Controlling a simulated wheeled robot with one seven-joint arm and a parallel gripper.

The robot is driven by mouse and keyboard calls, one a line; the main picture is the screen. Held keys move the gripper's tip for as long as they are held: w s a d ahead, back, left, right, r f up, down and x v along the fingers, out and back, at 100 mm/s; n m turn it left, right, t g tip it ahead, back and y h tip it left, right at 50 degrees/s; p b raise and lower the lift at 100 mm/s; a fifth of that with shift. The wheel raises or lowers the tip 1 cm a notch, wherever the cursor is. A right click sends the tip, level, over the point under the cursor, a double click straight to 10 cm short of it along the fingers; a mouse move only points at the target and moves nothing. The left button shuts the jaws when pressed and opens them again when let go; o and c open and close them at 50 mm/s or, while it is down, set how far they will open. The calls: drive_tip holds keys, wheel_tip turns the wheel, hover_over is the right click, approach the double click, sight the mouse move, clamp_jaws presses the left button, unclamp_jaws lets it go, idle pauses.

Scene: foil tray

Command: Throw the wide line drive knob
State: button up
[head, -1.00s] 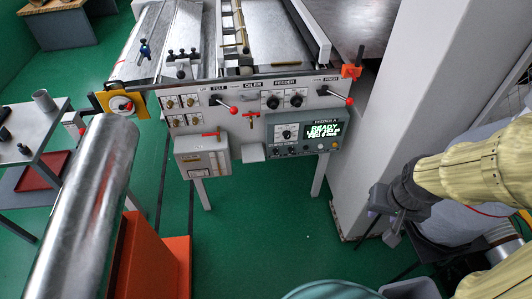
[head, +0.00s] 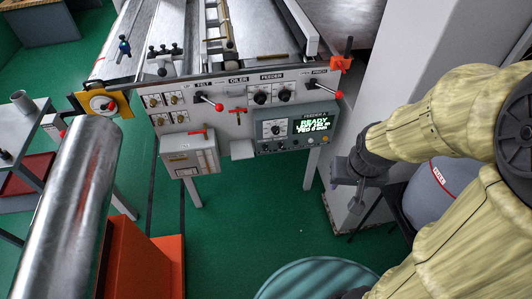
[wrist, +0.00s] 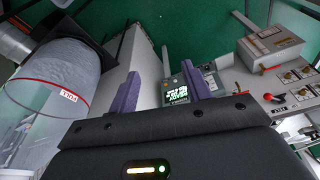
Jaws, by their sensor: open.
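The machine's grey front panel (head: 190,118) is in the middle of the head view. It carries black knobs under the FEEDER label, a left one (head: 260,97) and a right one (head: 284,95), and red-ball levers under FELT (head: 219,107) and at the right end (head: 339,95). I cannot read a line drive label, so I cannot tell which knob it is. My gripper (head: 354,190) is open and empty, right of and below the panel, touching nothing. In the wrist view its purple fingers (wrist: 162,88) stand apart, with the display box between and beyond them.
The FEEDER A display box (head: 298,127) and a lower grey box (head: 190,152) stick out from the panel. A white column (head: 385,95) stands to the right. A metal roll (head: 70,215) and an orange block (head: 150,265) fill the lower left. Green floor is free below the panel.

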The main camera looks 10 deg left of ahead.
sight(266, 150)
drive_tip(key=w+a+f+n+t+y+b, duration=0.1)
drive_tip(key=w+a+f+t+b, duration=0.3)
drive_tip(key=w+f+b, duration=0.6)
drive_tip(key=w+a+f+n+t+y+b, duration=0.2)
drive_tip(key=w+a+f+t+y+b, duration=0.2)
drive_tip(key=f+b, duration=1.6)
drive_tip(key=w+a+f+n+t+y+b, duration=0.2)
drive_tip(key=w+a+f+t+b, duration=0.3)
drive_tip(key=w+f+b, duration=1.1)
drive_tip(key=w+a+f, duration=0.2)
drive_tip(key=a+f, duration=0.1)
drive_tip(key=f, duration=0.1)
drive_tip(key=shift+a+f+t, duration=0.2)
drive_tip(key=shift+a+t, duration=0.05)
drive_tip(key=shift+t, duration=0.05)
drive_tip(key=shift+w, duration=0.1)
drive_tip(key=b+x, duration=0.3)
drive_tip(key=x, duration=1.4)
drive_tip(key=shift+r, duration=0.1)
drive_tip(key=shift+a, duration=0.1)
